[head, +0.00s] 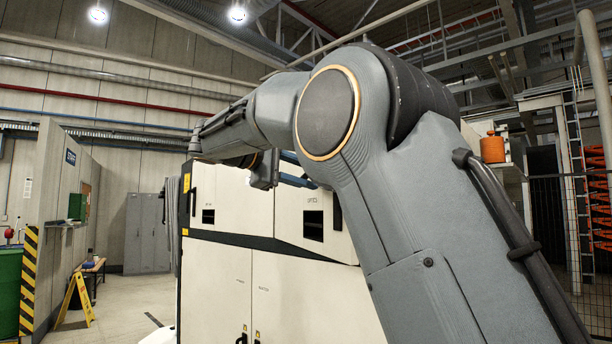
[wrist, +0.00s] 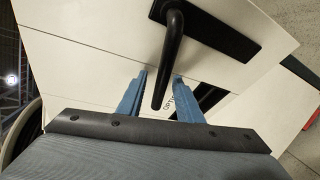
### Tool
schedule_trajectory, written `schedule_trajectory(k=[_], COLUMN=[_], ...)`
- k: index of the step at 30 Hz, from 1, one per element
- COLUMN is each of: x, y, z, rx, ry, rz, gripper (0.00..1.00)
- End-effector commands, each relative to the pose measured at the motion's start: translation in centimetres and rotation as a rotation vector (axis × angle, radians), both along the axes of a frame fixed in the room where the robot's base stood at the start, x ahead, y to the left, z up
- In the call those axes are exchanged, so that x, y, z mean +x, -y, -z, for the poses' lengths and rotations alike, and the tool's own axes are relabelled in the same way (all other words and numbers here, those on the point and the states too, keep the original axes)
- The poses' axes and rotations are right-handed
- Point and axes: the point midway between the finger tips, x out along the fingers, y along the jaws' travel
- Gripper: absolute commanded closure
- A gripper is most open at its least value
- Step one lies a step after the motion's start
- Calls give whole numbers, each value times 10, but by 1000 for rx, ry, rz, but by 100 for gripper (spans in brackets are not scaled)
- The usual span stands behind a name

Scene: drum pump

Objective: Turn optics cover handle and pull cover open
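The optics cover handle (wrist: 172,60) is a black lever on a black mounting plate (wrist: 225,30), seen in the wrist view on a cream cover panel (wrist: 90,50). The lever's free end reaches down between the two blue fingers of my gripper (wrist: 159,77). The fingers are apart, one on each side of the lever, with visible gaps. Partly hidden lettering shows beside the right finger. In the head view, my gripper (head: 297,181) shows only as blue pieces at the cream machine (head: 225,275), mostly behind my arm. I cannot make out the gripped area there.
The machine has lower doors and dark window openings (head: 313,226). A yellow floor sign (head: 76,300), a green drum (head: 8,290) and grey lockers (head: 143,233) stand at left. A mesh fence (head: 560,220) is at right. Floor at left is partly clear.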

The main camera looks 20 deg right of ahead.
Motion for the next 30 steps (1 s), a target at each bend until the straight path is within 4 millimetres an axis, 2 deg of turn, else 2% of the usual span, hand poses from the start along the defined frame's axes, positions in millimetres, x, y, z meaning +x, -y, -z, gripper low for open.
schedule_trajectory(k=[5, 12, 18, 29, 30], x=[-3, -17, -26, -30, -30], y=[-9, -43, -65, -71, -71], z=[-1, -7, -13, -15, -15], rx=[1, 0, 1, 0, 0], ry=[0, 1, 0, 0, 0], rz=[-2, -3, -2, 0, 0], gripper=[67, 67, 67, 67, 72])
